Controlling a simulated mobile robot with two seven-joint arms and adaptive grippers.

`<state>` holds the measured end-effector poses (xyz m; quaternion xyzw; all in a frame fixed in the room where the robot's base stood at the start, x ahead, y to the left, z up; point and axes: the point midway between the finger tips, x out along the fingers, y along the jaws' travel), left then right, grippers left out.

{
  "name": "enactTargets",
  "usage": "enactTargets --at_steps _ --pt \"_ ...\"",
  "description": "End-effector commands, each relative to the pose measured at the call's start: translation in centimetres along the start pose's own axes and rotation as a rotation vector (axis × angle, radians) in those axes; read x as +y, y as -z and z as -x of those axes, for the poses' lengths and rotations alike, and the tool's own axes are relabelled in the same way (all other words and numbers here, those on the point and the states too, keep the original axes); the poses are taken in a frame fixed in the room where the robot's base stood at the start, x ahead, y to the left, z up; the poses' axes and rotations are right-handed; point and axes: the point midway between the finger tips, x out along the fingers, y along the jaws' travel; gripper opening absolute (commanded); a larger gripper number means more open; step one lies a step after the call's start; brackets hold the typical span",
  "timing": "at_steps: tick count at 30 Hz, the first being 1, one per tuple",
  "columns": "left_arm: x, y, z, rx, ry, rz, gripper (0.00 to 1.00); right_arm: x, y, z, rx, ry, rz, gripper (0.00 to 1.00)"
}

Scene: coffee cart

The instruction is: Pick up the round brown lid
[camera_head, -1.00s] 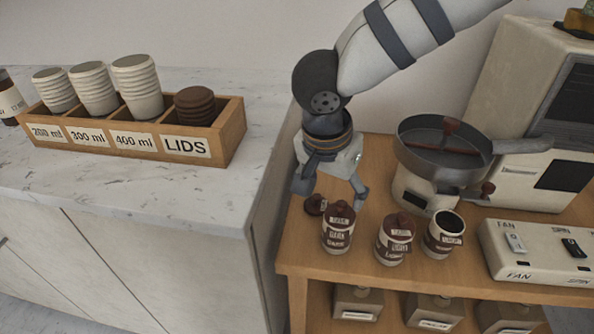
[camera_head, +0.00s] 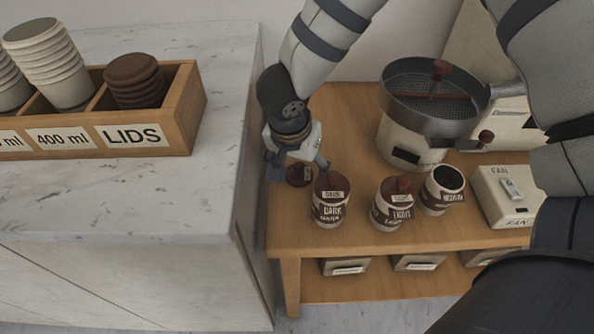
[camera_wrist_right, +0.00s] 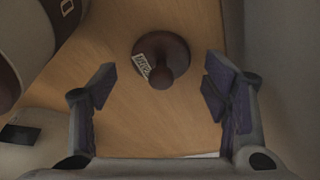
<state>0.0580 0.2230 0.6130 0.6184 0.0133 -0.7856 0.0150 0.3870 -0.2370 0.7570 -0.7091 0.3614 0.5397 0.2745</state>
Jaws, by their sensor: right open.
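The round brown lid (camera_head: 299,177) lies on the wooden table (camera_head: 400,238), behind and left of the dark roast canister (camera_head: 329,204). In the right wrist view the lid (camera_wrist_right: 165,52) shows from above with a round knob and a small label. My right gripper (camera_head: 298,167) points down over the lid with its fingers apart. In the wrist view the lid sits ahead of the open, empty fingers (camera_wrist_right: 158,80), between their lines. I see no contact with it. My left gripper is not in view.
A light roast canister (camera_head: 391,208) with a brown lid and an open canister (camera_head: 438,200) stand right of the dark one. A roaster pan (camera_head: 430,118) is behind them. The marble counter (camera_head: 185,205) with a wooden cup-and-lid box (camera_head: 185,110) rises close on the left.

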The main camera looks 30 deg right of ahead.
Motion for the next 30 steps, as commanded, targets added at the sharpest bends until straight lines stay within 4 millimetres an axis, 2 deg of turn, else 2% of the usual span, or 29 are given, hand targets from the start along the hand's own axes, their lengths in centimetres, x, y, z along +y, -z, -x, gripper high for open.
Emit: enactTargets --at_steps 7,12,13,23,24,25,26,30 --pt "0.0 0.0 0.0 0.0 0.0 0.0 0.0 -0.1 0.1 -0.2 0.002 0.002 -0.001 0.67" --pt "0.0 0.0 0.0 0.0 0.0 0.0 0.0 -0.1 0.1 -0.2 0.001 0.002 -0.001 0.28" --pt "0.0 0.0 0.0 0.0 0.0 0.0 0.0 -0.1 0.1 -0.2 0.001 0.002 -0.001 0.23" --pt "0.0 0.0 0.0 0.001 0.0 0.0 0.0 0.0 0.1 -0.1 0.001 0.002 -0.001 0.23" --pt "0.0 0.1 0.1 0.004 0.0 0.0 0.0 -0.1 0.2 0.4 0.003 0.004 -0.003 0.18" --pt "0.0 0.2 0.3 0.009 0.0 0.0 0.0 -0.1 0.4 0.9 0.004 0.005 -0.004 0.06" --pt "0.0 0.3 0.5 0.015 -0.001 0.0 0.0 -0.1 0.6 1.5 0.005 0.007 -0.004 0.0" --pt "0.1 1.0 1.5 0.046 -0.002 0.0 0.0 -0.2 1.7 5.4 0.007 0.013 -0.007 0.0"
